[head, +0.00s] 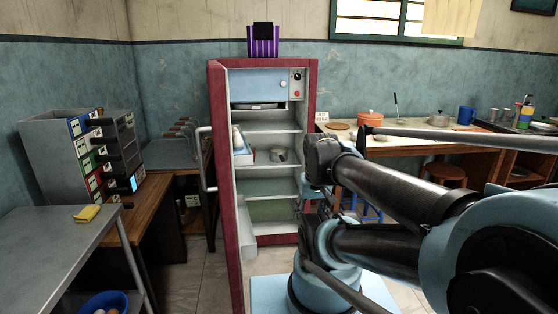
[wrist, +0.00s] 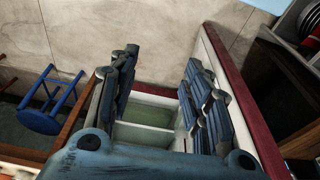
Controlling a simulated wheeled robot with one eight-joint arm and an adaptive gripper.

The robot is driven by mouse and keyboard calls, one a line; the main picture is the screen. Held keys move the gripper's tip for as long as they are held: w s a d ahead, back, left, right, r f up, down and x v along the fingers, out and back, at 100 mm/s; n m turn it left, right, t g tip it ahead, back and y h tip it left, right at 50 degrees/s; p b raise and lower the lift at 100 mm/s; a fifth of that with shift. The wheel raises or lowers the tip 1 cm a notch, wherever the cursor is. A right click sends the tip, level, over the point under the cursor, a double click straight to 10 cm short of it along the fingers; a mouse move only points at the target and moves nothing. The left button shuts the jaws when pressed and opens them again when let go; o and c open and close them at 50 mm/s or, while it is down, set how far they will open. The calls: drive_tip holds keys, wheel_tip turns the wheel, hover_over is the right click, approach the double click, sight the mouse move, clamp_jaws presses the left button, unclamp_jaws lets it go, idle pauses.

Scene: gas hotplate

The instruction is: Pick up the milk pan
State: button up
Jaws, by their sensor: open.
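A small grey metal pan (head: 280,155), which looks like the milk pan, sits on a middle shelf inside the open red fridge (head: 215,100). My gripper is at the fridge's right side in the head view, partly hidden by my arm. In the wrist view my gripper (wrist: 163,95) is open, with nothing between its fingers. I cannot make out the pan in the wrist view.
The fridge door edge stands to the left, with a white box (head: 243,157) beside the pan. A wooden counter with an orange pot (head: 370,118) and a blue mug (head: 466,115) is at right. A blue stool (wrist: 48,105) stands left in the wrist view.

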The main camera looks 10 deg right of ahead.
drive_tip(key=w+a+r+m+t+y, duration=0.2)
drive_tip(key=w+r+y, duration=0.1)
drive_tip(key=w, duration=1.5)
drive_tip(key=w+a+r+m+t+y, duration=0.1)
drive_tip(key=w+r+m+t+y, duration=0.2)
drive_tip(key=w, duration=1.4)
drive_tip(key=w+d+f+m+t+y, duration=0.1)
drive_tip(key=w+d+f, duration=0.1)
drive_tip(key=w, duration=0.6)
drive_tip(key=w+d+f+m+t, duration=0.2)
drive_tip(key=w+f, duration=0.1)
drive_tip(key=w, duration=0.4)
drive_tip(key=m+t, duration=0.3)
approach(281, 158)
drive_tip(key=w+a+f, duration=0.2)
drive_tip(key=w+f, duration=0.1)
drive_tip(key=w, duration=0.6)
drive_tip(key=shift+d+x, duration=0.15)
drive_tip(key=shift+x, duration=1.2)
drive_tip(key=shift+d+x, duration=0.15)
drive_tip(key=shift+x, duration=1.2)
drive_tip(key=shift+w+f, duration=0.1)
drive_tip(key=shift+f, duration=0.05)
drive_tip(key=shift+c, duration=0.6)
clamp_jaws()
